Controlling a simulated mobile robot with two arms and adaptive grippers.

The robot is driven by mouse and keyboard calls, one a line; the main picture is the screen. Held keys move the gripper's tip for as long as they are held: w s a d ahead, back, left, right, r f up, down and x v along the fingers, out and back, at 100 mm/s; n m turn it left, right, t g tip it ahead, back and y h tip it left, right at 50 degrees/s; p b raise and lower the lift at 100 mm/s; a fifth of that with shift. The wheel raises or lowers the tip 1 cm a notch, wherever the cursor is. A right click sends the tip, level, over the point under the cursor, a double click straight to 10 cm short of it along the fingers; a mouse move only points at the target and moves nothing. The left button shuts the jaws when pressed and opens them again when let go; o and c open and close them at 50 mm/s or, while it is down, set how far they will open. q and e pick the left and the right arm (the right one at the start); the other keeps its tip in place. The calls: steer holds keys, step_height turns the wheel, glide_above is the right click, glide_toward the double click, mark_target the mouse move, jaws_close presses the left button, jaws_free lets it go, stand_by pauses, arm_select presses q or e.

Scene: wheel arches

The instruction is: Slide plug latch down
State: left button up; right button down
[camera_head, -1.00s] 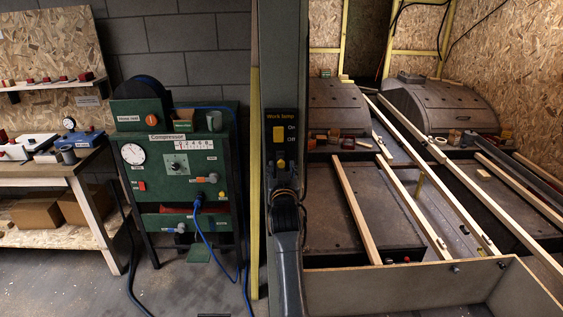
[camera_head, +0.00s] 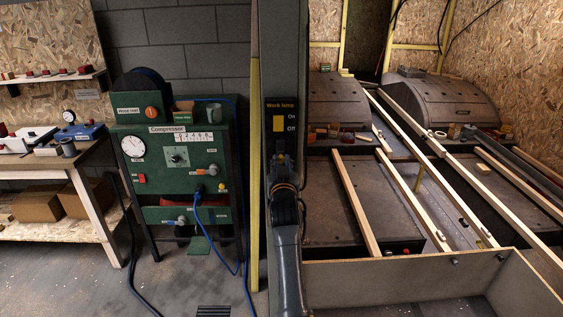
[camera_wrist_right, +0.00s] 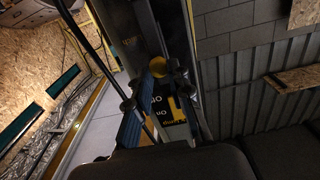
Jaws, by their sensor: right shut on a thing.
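A grey post (camera_head: 279,60) carries a black "Work lamp" panel (camera_head: 280,104) with a yellow switch (camera_head: 279,124) between the On and Off marks. My right gripper (camera_head: 281,168) is at the post just below this switch, its arm coming up from the bottom. In the right wrist view the panel with its yellow switch (camera_wrist_right: 176,108) shows upside down. There a round yellow piece (camera_wrist_right: 158,67) sits between the fingers of my right gripper (camera_wrist_right: 157,82). The gripper is shut on a small part there, seemingly the plug latch, mostly hidden by the fingers. My left gripper is not in view.
A green compressor stand (camera_head: 175,175) with a blue hose stands left of the post. A workbench (camera_head: 60,165) is at the far left. To the right, a van floor with wooden battens (camera_head: 357,205), wheel arches (camera_head: 440,97) and a low grey wall (camera_head: 400,282) lies close to my arm.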

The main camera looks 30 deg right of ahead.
steer(key=shift+f, duration=0.55)
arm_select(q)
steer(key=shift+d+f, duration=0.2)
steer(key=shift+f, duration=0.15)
arm_select(e)
steer(key=c, duration=1.4)
jaws_free()
steer(key=shift+o, duration=1)
steer(key=shift+w+d+f, duration=0.15)
steer(key=shift+w+d, duration=0.05)
steer(key=shift+w, duration=0.1)
steer(key=shift+s+a+r, duration=0.1)
steer(key=shift+r, duration=0.4)
step_height(320, 180, up, 9)
steer(key=shift+r, duration=0.1)
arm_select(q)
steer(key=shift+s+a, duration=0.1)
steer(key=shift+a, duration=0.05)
